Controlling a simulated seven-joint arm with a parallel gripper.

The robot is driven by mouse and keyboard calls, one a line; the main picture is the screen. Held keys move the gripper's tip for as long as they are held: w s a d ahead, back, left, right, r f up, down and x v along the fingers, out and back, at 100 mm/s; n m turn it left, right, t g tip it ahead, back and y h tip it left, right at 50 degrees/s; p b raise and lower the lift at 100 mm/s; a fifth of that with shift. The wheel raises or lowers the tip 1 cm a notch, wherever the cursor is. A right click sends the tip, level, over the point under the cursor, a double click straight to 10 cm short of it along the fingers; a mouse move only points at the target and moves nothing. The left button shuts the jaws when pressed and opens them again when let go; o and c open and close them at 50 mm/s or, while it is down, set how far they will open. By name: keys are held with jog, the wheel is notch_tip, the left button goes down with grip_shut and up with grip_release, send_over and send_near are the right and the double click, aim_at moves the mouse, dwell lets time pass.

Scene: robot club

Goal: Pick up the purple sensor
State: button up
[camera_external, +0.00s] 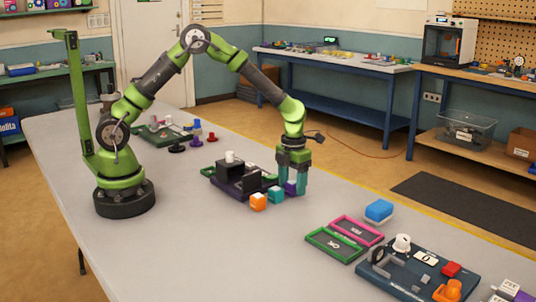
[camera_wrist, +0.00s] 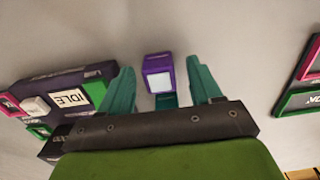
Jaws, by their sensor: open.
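The purple sensor (camera_external: 290,188) is a small block on the grey table, partly hidden by my gripper's fingers in the external view. In the wrist view the purple sensor (camera_wrist: 157,66) has a pale face and shows between the two teal fingers, with a visible gap on each side. My gripper (camera_external: 292,186) points down over it, near the table. In the wrist view my gripper (camera_wrist: 160,68) is open, with nothing held. A teal block (camera_external: 275,194) stands just left of the sensor; a teal piece also shows below it in the wrist view (camera_wrist: 166,101).
An orange block (camera_external: 258,201) stands left of the teal one. Green (camera_external: 334,244) and pink (camera_external: 358,230) trays lie to the right, past bare table.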

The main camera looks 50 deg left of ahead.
jog(key=shift+c, duration=0.5)
jog(key=c, duration=0.9)
jog(key=shift+c, duration=0.2)
